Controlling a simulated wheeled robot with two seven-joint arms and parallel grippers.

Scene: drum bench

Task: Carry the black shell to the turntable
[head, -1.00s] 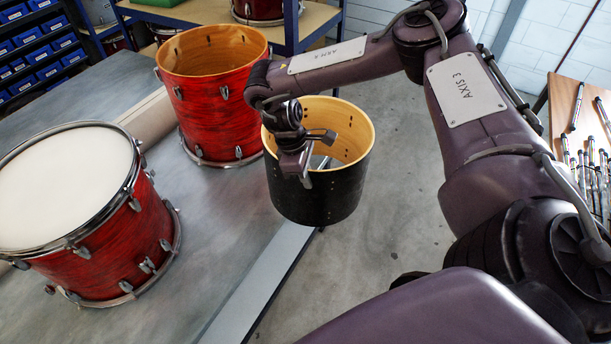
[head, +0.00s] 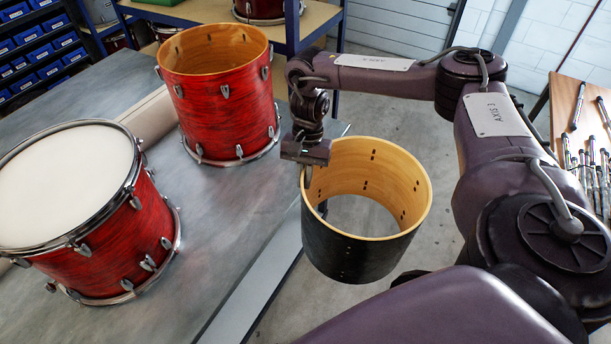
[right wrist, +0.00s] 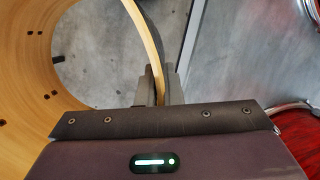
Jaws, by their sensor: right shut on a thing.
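The black shell (head: 352,254) is an open cylinder with a black outside and pale wood inside. In the head view it hangs past the bench's right edge, above the floor. My right gripper (head: 306,176) is shut on the left side of its rim. In the right wrist view the fingers (right wrist: 159,88) pinch the wall of the shell (right wrist: 30,62), one on each side. I cannot make out a turntable in these frames. My left gripper is not in view.
A red drum with a white head (head: 100,246) and an open red drum (head: 226,108) stand on the grey bench (head: 70,92). A wooden table with tools (head: 566,98) is at the right. Blue shelving (head: 292,30) stands behind. Floor shows right of the bench.

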